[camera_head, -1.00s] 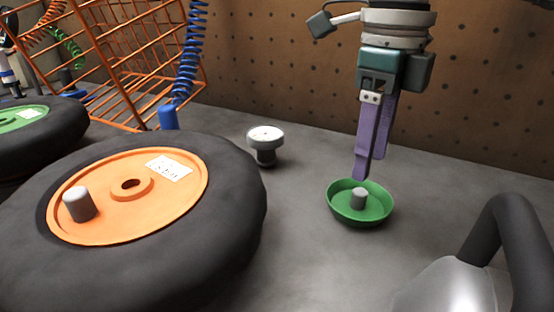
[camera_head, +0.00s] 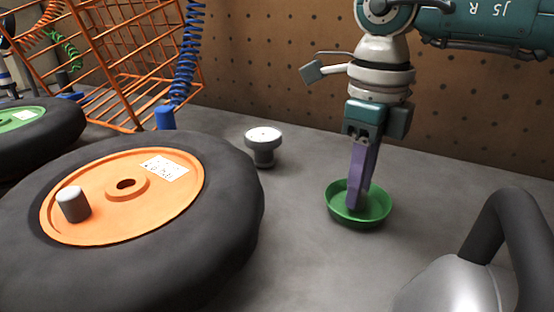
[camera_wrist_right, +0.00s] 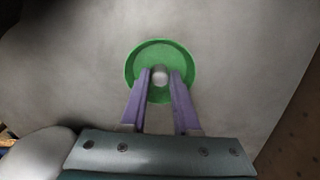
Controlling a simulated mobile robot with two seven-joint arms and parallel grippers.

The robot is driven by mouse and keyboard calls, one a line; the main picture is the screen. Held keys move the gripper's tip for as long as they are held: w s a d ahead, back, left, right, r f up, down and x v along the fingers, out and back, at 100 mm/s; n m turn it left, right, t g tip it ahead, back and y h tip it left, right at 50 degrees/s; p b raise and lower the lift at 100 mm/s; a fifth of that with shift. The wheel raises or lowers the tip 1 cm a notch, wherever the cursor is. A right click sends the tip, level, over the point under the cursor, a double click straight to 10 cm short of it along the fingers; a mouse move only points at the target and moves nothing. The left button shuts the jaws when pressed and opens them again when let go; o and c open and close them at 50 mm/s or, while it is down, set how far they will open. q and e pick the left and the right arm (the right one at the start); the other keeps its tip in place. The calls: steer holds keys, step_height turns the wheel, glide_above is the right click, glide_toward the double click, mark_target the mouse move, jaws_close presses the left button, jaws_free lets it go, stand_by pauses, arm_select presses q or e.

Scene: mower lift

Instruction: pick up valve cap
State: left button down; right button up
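The valve cap (camera_wrist_right: 160,74) is a small grey cylinder in a round green dish (camera_wrist_right: 133,62). The dish also shows in the head view (camera_head: 381,209) on the grey bench, where the fingers hide the cap. My right gripper (camera_head: 356,203) points down into the dish with its purple fingers. In the right wrist view the fingers (camera_wrist_right: 160,76) stand apart, one on each side of the cap, with a narrow gap to it. Another grey cylinder (camera_head: 73,205) stands on the orange wheel hub (camera_head: 110,215). My left gripper is not in view.
A black tyre (camera_head: 230,215) with the orange hub lies at the left. A grey knob-shaped part (camera_head: 263,147) stands between tyre and dish. A metal object with a black handle (camera_head: 495,225) is at the front right. An orange wire basket (camera_head: 125,65) and pegboard (camera_head: 270,50) are behind.

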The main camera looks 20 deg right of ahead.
jaws_close()
steer(key=shift+r, duration=0.15)
